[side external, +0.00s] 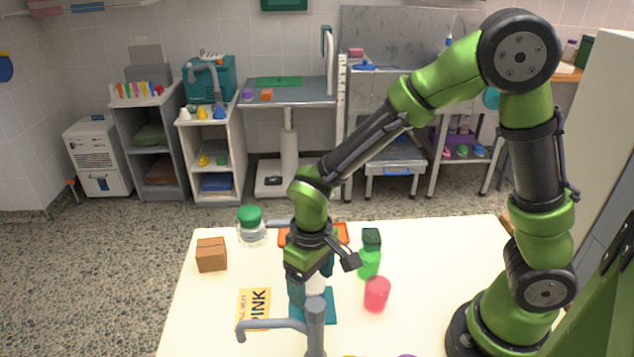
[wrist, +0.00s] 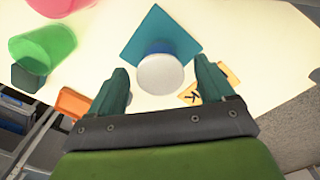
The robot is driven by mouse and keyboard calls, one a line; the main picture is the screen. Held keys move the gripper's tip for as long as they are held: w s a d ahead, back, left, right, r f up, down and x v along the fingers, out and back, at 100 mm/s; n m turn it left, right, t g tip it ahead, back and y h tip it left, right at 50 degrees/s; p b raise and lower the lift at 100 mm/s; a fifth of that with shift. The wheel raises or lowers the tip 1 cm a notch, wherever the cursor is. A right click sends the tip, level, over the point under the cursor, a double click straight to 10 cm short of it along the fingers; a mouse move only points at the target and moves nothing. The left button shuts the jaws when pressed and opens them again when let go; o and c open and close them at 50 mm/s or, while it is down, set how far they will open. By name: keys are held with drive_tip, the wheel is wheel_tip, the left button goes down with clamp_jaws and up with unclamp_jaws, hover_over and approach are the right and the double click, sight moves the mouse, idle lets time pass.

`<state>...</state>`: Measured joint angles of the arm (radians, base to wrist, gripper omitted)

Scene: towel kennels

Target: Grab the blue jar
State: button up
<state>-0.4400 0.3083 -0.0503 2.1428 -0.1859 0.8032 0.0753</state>
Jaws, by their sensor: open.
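The blue jar (wrist: 164,50) has a round white lid (wrist: 160,73) and stands on a teal square mat (wrist: 136,40). In the wrist view I look down on its lid, and only a strip of its blue side shows. My gripper (wrist: 161,66) is open, with one dark green finger on each side of the jar in that view. I cannot tell whether the fingers touch it or how far above it they are. In the side view my gripper (side external: 312,284) is over the teal mat (side external: 328,306), and the jar is mostly hidden behind it.
A green cup (side external: 369,264), a pink cup (side external: 376,294) and a dark green block (side external: 371,238) are to the right. An orange tray (side external: 342,235) lies behind. A green-lidded jar (side external: 250,226), brown box (side external: 211,255) and PINK card (side external: 254,308) are left. A grey faucet-like object (side external: 314,330) is in front.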

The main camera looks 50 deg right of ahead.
sight(316, 285)
drive_tip(key=shift+f, duration=1.45)
drive_tip(key=c, duration=1.1)
drive_tip(key=shift+r, duration=0.15)
